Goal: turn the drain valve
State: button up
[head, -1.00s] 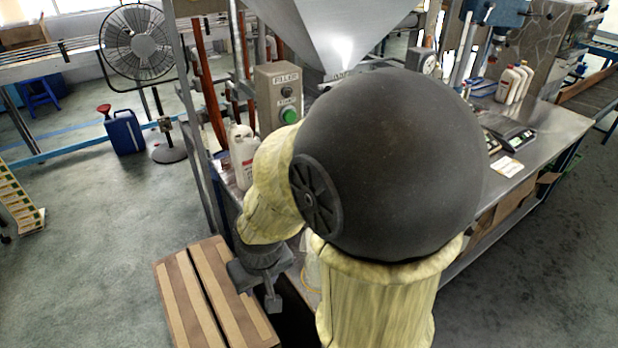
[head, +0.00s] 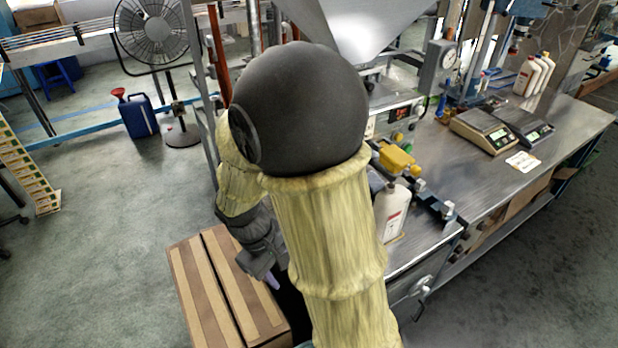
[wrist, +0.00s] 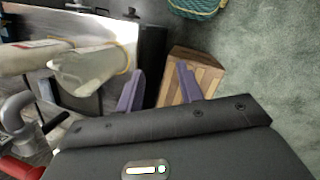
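I cannot make out the drain valve for certain. A grey round fitting with a small handle (head: 418,290) sits below the bench's front edge in the head view. In the wrist view a grey bent pipe (wrist: 18,128) and a red part (wrist: 22,168) show at the lower left; I cannot tell what they are. My gripper (head: 270,279) hangs over the cardboard box, left of the bench, partly hidden by my arm. In the wrist view my gripper (wrist: 160,84) has its two purple fingers apart, with nothing between them.
A cardboard box (head: 196,292) stands on the floor below my gripper. A white bottle (head: 392,212) stands on the steel bench (head: 450,165). A translucent vessel (wrist: 92,72) lies close left of my fingers in the wrist view.

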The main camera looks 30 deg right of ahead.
jog(key=w+a+r+n+t+h+p, duration=0.1)
jog(key=w+r+n+h+p, duration=0.1)
jog(key=w+r+n+h, duration=0.2)
jog(key=w+a+r+n+t+h+p, duration=0.1)
jog(key=w+a+r+n+h+p, duration=0.1)
jog(key=w+r+n+h, duration=0.2)
jog(key=w+n+h, duration=0.3)
jog(key=w+h, duration=0.1)
jog(key=h, duration=0.3)
jog(key=shift+w, duration=0.1)
jog(key=d+p, duration=0.2)
jog(key=d, duration=0.3)
jog(key=d+p, duration=0.2)
jog(key=d, duration=0.4)
jog(key=d+p, duration=0.2)
jog(key=d, duration=0.4)
jog(key=shift+w+d, duration=0.15)
jog(key=shift+w, duration=0.15)
jog(key=shift+f, duration=0.1)
